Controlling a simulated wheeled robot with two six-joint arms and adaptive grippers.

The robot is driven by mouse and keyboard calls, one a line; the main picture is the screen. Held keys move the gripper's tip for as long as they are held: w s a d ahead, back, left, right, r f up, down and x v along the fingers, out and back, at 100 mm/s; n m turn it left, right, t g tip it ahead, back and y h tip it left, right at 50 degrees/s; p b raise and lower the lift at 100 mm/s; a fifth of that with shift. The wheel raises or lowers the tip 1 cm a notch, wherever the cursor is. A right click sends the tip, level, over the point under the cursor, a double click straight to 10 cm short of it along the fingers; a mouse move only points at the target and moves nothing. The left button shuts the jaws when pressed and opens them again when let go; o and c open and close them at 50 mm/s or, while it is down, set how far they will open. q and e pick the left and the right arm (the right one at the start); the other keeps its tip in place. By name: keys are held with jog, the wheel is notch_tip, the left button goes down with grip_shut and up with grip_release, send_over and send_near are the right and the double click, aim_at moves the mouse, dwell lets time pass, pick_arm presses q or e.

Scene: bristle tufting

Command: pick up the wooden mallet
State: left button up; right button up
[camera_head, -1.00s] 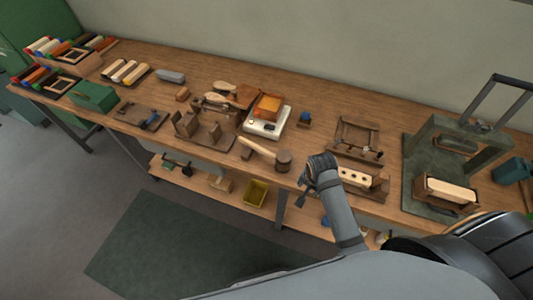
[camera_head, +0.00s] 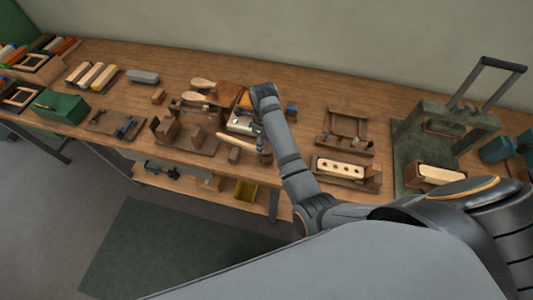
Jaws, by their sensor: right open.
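The wooden mallet (camera_head: 234,141) lies on the workbench near its front edge. My right gripper (camera_head: 262,130) is open, over the bench at the mallet's head end. The fingers are small and partly hidden behind the forearm, so I cannot tell whether they touch the mallet. My left gripper is not in view.
A block with holes (camera_head: 342,168) lies right of my arm, and a green press (camera_head: 410,160) stands farther right.

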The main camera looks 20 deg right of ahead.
aim_at(263, 158)
jog(key=shift+r, duration=0.1)
jog(key=shift+s+a, duration=0.1)
jog(key=f, duration=0.5)
jog(key=shift+s+p, duration=0.3)
jog(key=shift+s, duration=0.1)
jog(key=shift+w+a+f, duration=0.1)
jog(key=shift+w+f, duration=0.15)
jog(key=shift+f, duration=0.1)
jog(key=f, duration=0.2)
jog(key=f+p, duration=0.1)
jog(key=shift+s+a+f, duration=0.15)
jog(key=shift+a+f, duration=0.15)
jog(key=shift+f, duration=0.65)
jog(key=o, duration=0.3)
jog(key=shift+r, duration=0.1)
jog(key=c, duration=0.9)
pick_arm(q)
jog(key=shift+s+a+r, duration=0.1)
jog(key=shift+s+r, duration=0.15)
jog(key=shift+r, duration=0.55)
pick_arm(e)
jog(key=shift+w, duration=0.25)
jog(key=shift+c, duration=0.7)
